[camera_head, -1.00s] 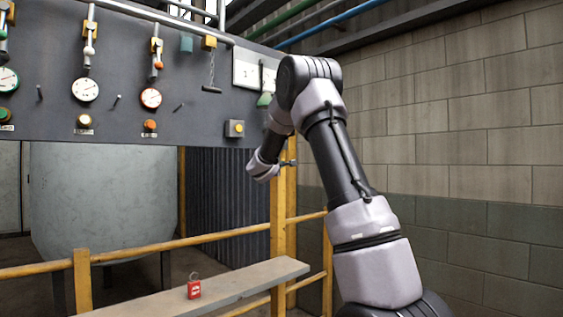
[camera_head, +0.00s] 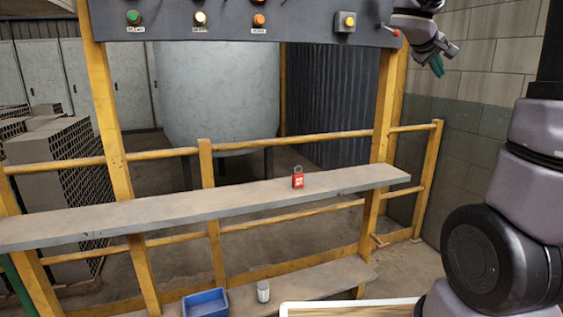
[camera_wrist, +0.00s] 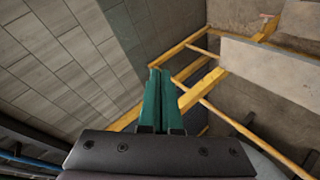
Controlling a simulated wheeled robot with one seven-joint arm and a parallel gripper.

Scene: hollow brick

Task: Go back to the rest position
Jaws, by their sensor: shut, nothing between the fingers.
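My gripper (camera_head: 437,66) is at the upper right of the head view, beside the right end of the dark control panel (camera_head: 300,22). Its green fingers point down and are together with nothing between them. In the wrist view the two green fingers (camera_wrist: 162,100) lie side by side, pointing toward the block wall and the yellow railing. The rest of my arm rises at the right edge of the head view.
A red padlock (camera_head: 298,180) stands on the grey upper shelf (camera_head: 120,212). A blue bin (camera_head: 205,303) and a small metal can (camera_head: 263,291) are on the lower shelf. Yellow railing (camera_head: 290,138) runs across. Hollow bricks (camera_head: 60,170) are stacked left. A red-tipped lever (camera_head: 396,33) is near my gripper.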

